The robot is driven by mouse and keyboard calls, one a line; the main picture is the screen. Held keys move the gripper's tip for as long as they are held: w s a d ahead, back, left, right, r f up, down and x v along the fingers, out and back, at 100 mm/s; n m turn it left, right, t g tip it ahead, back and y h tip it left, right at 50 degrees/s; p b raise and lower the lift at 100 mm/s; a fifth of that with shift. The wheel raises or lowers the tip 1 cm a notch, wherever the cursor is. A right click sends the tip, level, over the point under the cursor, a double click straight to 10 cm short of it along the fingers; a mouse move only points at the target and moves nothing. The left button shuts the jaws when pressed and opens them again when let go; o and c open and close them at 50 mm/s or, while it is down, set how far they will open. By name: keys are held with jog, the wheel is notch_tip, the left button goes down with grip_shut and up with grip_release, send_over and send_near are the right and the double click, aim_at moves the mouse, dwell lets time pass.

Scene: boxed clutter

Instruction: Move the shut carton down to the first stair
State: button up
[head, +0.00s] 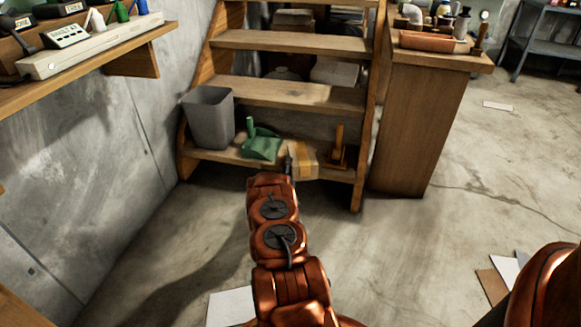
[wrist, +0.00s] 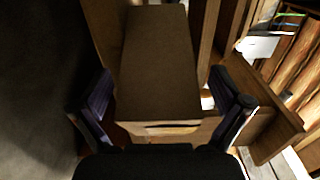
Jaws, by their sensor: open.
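The shut carton (head: 304,160) is a small tan box at the front of the lowest stair (head: 337,174), seen in the head view. Part of it is hidden behind my arm. In the wrist view the carton (wrist: 160,60) shows as a plain brown top with a pale strip on its near end. My gripper (wrist: 165,110) is open, with one dark finger on each side of the carton's near end. Gaps show beside the fingers. In the head view my gripper (head: 289,164) is mostly hidden at the end of my arm.
On the same stair stand a grey bin (head: 208,118), a green dustpan (head: 262,145) and a wooden-handled object (head: 338,150). Higher stairs (head: 290,94) rise behind. A wooden cabinet (head: 420,130) stands to the right. The concrete floor in front is mostly clear.

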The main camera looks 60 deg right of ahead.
jog(key=p+v, duration=0.2)
jog(key=v, duration=0.8)
jog(key=shift+p, duration=0.35)
